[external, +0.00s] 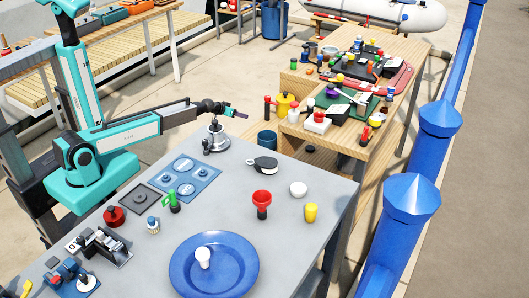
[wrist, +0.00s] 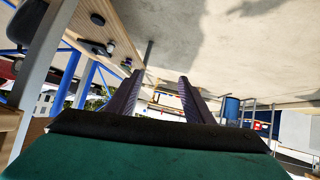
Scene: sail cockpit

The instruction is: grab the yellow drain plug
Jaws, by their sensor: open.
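A small yellow piece, which looks like the yellow drain plug (external: 311,212), stands on the grey table near its right edge in the external view. It is wider at the top and narrower below. My gripper (external: 238,114) is above and beyond the table's far edge, well away from the plug and up and to its left in the picture. In the wrist view my gripper (wrist: 159,82) shows two dark fingers spread apart with nothing between them. The plug cannot be made out in the wrist view.
A red funnel-like piece (external: 262,202) and a white round piece (external: 298,188) stand close to the plug. A blue plate (external: 183,277) holds a white knob (external: 203,256). A silver winch-like fitting (external: 216,139) stands beneath my wrist. A wooden bench (external: 313,139) full of items lies behind.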

